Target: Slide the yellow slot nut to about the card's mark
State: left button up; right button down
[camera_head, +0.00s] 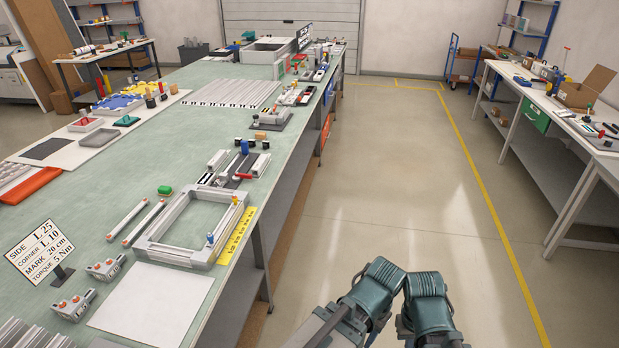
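A grey aluminium frame (158,228) lies on the green-topped bench. A small blue piece (210,239) is on the same side near the front corner. A yellow ruler strip (237,236) lies along that side. The card (39,250) stands at the left and reads side L 25, corner L 10, mark 20 cm, torque 5 Nm. My two teal arms show at the bottom, right of the bench; no gripper fingertips can be made out.
A white sheet (152,304) lies in front of the frame. The floor aisle (390,190) right of the bench is clear.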

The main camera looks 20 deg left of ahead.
aim_at(234, 199)
jog(key=i+l, duration=0.1)
jog(key=i, duration=0.5)
jog(key=i+l, duration=0.1)
jog(key=i, duration=0.5)
jog(key=i+l+u, duration=0.1)
jog(key=i+u, duration=0.2)
jog(key=u, duration=0.15)
jog(key=i+l+u, duration=0.15)
jog(key=u, duration=0.3)
jog(key=i+l+u, duration=0.3)
jog(key=u, duration=0.15)
jog(key=i+l+u, duration=0.2)
jog(key=l+u, duration=0.25)
jog(key=i+l+u, duration=0.15)
jog(key=l+u, duration=0.15)
jog(key=u, duration=0.2)
jog(key=l+u, duration=0.45)
jog(key=i+j, duration=0.1)
jog(key=j, duration=0.2)
jog(key=i+j, duration=0.15)
jog(key=j, duration=0.15)
